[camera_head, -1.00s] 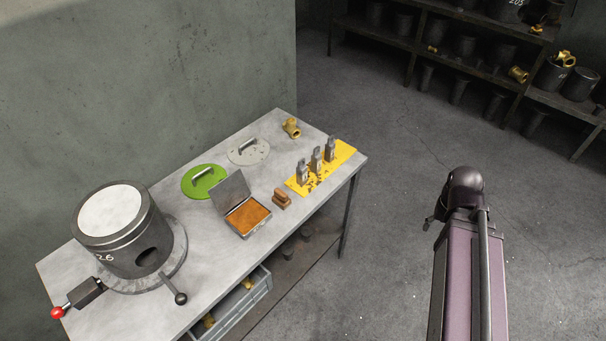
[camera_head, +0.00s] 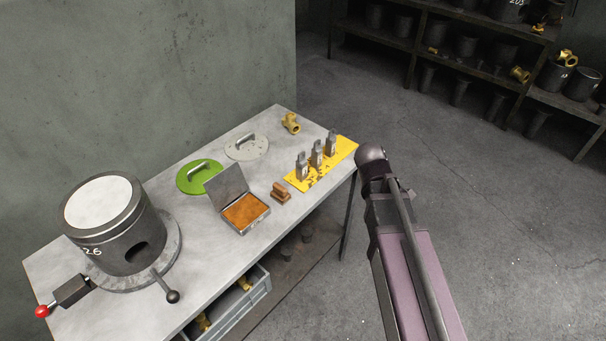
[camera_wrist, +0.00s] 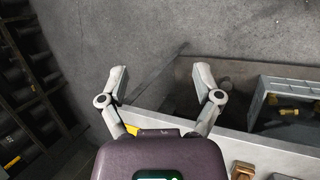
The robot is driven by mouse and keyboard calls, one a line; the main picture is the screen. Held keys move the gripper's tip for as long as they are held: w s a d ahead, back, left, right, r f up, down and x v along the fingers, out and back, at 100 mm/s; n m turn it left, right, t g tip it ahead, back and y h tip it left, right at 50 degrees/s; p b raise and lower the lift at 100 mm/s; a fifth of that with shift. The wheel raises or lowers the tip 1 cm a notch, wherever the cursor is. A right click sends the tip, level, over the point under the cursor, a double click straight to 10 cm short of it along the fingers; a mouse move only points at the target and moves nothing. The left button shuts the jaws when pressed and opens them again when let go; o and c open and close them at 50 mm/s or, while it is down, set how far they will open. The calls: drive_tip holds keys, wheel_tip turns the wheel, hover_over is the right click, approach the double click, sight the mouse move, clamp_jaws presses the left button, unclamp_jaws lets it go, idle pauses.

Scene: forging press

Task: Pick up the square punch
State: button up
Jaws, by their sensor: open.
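Three dark grey metal punches stand upright in a row on a yellow mat (camera_head: 303,184) at the table's right end in the head view: a left punch (camera_head: 302,167), a middle punch (camera_head: 316,154) and a right punch (camera_head: 331,144). Their end shapes are too small for me to tell which is square. My arm's end is just right of the mat in the head view, and my fingers are hidden there. In the wrist view my gripper (camera_wrist: 161,72) is open and empty, its fingers apart over the table edge and floor. A sliver of yellow mat shows beside it.
On the table (camera_head: 225,270) are a brown block (camera_head: 281,193), an open box (camera_head: 246,212), a green lid (camera_head: 199,178), a grey lid (camera_head: 246,147), a brass fitting (camera_head: 291,123) and a large drum (camera_head: 122,232). A crate (camera_head: 262,285) sits below. Shelves (camera_head: 430,50) stand behind.

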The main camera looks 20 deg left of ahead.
drive_tip(key=w+a+f+n+t+h+b, duration=0.15)
drive_tip(key=a+n+t+b, duration=0.35)
drive_tip(key=a+n, duration=0.95)
drive_tip(key=n+t+y+b, duration=0.1)
drive_tip(key=n+t+b, duration=0.2)
drive_tip(key=n+t, duration=0.2)
approach(299, 164)
drive_tip(key=s+a+r, duration=0.1)
drive_tip(key=s, duration=0.1)
drive_tip(key=shift+w+r, duration=0.1)
drive_tip(key=shift+r, duration=0.1)
drive_tip(key=b+x, duration=0.3)
drive_tip(key=x, duration=0.4)
drive_tip(key=shift+w+d+f, duration=0.15)
drive_tip(key=shift+w+f, duration=0.1)
drive_tip(key=shift+f, duration=0.1)
drive_tip(key=shift+w+d+b, duration=0.15)
drive_tip(key=shift+w+b, duration=0.2)
drive_tip(key=shift+w+f, duration=0.1)
drive_tip(key=shift+f, duration=0.05)
